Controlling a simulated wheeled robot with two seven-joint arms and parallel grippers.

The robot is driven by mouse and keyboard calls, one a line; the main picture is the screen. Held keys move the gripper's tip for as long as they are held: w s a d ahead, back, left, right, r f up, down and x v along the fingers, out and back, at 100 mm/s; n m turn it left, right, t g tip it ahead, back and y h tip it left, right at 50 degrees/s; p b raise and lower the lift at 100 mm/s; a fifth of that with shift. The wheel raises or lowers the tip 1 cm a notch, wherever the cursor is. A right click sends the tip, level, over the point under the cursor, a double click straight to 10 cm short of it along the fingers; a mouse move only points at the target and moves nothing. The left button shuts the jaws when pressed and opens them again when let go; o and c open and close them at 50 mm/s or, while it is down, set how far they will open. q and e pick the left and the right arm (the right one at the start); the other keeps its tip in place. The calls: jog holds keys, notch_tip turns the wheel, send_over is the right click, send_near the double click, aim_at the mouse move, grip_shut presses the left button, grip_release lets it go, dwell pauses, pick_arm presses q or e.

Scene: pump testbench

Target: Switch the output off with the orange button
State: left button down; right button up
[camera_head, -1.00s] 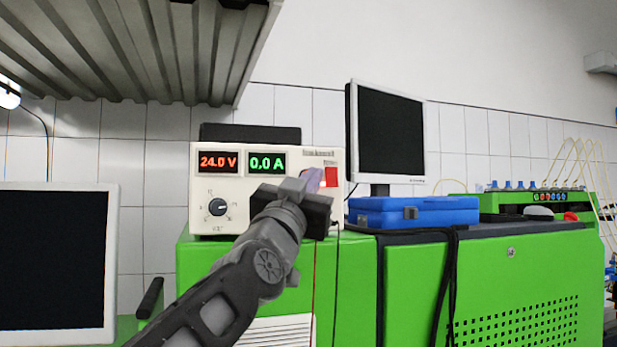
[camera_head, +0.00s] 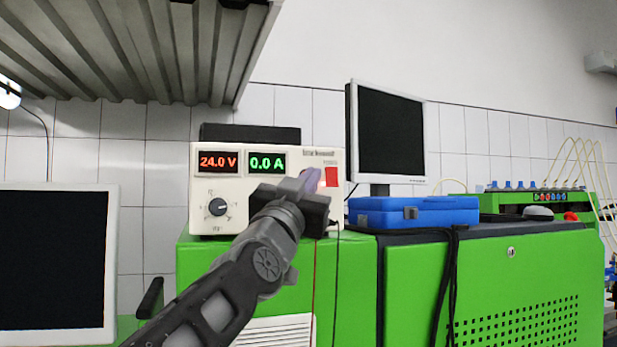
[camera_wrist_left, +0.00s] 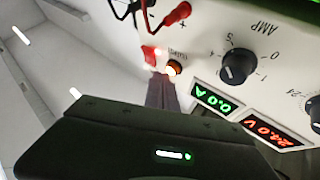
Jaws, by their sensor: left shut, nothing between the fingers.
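The white power supply (camera_head: 166,165) stands on the green cabinet. Its displays read 24.0 V in red and 0.0 A in green. The orange button (camera_wrist_left: 173,68) glows on its panel in the left wrist view; in the head view my gripper hides it. My left gripper (camera_head: 312,182) is in front of the right part of the panel, fingers shut and empty. In the left wrist view its fingertips (camera_wrist_left: 160,80) are right beside the button; I cannot tell whether they touch it. My right gripper is not in view.
A red switch (camera_head: 332,177) is on the panel close to my fingertips. Red and black plugs (camera_wrist_left: 177,14) with leads are near the button in the wrist view. A blue case (camera_head: 440,208) and a monitor (camera_head: 390,132) stand to the right. A shelf hangs above.

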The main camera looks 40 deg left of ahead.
pick_arm(q)
jog(key=shift+w+a, duration=0.2)
jog(key=shift+a, duration=0.1)
dwell(0.4)
jog(key=shift+s+d, duration=0.45)
jog(key=shift+d, duration=0.25)
jog(key=s+d, duration=0.1)
jog(key=d, duration=0.1)
jog(key=s+d+p, duration=0.1)
jog(key=s+d, duration=0.1)
jog(key=d, duration=0.1)
jog(key=shift+s, duration=0.2)
dwell(0.4)
